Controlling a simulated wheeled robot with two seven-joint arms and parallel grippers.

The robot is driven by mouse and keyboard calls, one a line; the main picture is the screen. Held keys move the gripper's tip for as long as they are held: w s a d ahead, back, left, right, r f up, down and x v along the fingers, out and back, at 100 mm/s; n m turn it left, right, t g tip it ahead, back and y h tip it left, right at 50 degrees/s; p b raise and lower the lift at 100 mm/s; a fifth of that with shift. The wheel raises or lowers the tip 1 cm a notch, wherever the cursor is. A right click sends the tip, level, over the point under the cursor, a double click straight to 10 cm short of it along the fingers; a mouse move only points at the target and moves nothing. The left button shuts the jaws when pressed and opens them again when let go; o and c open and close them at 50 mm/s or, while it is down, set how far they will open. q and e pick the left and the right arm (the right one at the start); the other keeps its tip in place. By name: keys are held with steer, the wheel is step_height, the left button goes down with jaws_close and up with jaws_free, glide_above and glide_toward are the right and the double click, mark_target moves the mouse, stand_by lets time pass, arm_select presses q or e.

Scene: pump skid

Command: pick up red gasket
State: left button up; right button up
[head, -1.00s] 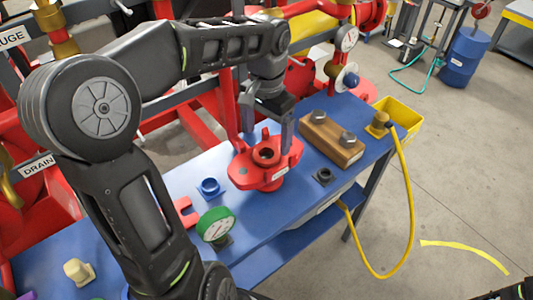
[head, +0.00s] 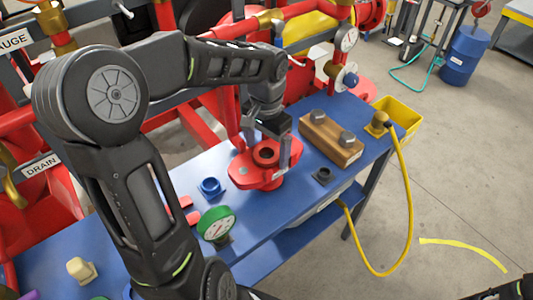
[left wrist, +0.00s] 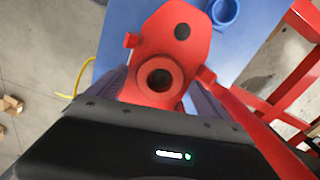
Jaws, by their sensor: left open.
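A round red ring with a dark hole, which looks like the red gasket (head: 266,154), sits on top of a red flanged housing (head: 245,172) on the blue bench. In the left wrist view the ring (left wrist: 160,79) is in the lower middle of the red housing (left wrist: 165,35). My left gripper (head: 267,150) is open and points down over the housing, its fingers on either side of the ring. In the left wrist view the fingers flank the ring, with gaps visible. I cannot tell whether a finger touches the housing.
A wooden block with two grey knobs (head: 331,140) lies right of the housing. A blue ring-shaped part (head: 210,188), a green-rimmed gauge (head: 216,223) and a small black fitting (head: 323,175) are nearby. A yellow bin (head: 402,120) and hose are at the bench's right end. Red pipework stands behind.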

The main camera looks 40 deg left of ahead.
arm_select(q)
steer(key=shift+c, duration=0.4)
steer(key=c, duration=1.4)
